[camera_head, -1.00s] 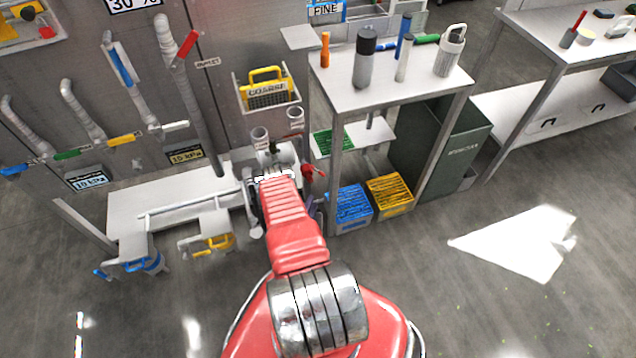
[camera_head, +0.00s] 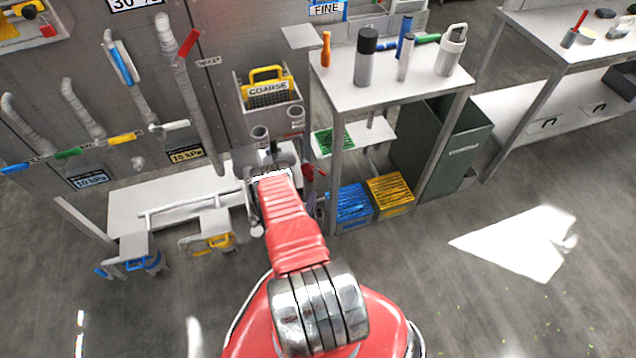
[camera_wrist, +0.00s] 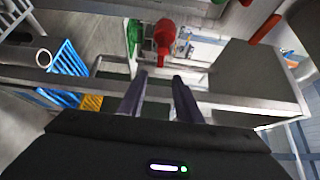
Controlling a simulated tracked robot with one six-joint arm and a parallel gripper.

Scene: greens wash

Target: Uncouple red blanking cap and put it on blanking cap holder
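A red cap-like part (camera_wrist: 163,36), which looks like the red blanking cap, shows in the wrist view at the upper middle, with a narrow tip pointing down. A red part (camera_head: 309,173) just right of my arm's end in the head view seems to be the same one. My gripper (camera_wrist: 157,80) is open and empty. Its two dark fingers point toward the red cap, whose tip lies just beyond and between the fingertips, apparently not touching. In the head view my arm hides the fingers. I cannot tell which part is the blanking cap holder.
A bench (camera_head: 392,82) with bottles stands right of my arm, with a blue crate (camera_head: 350,219) and a yellow crate (camera_head: 390,205) below. A grey wall panel with pipes and a COARSE basket (camera_head: 267,118) rises behind. Open floor lies at the right.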

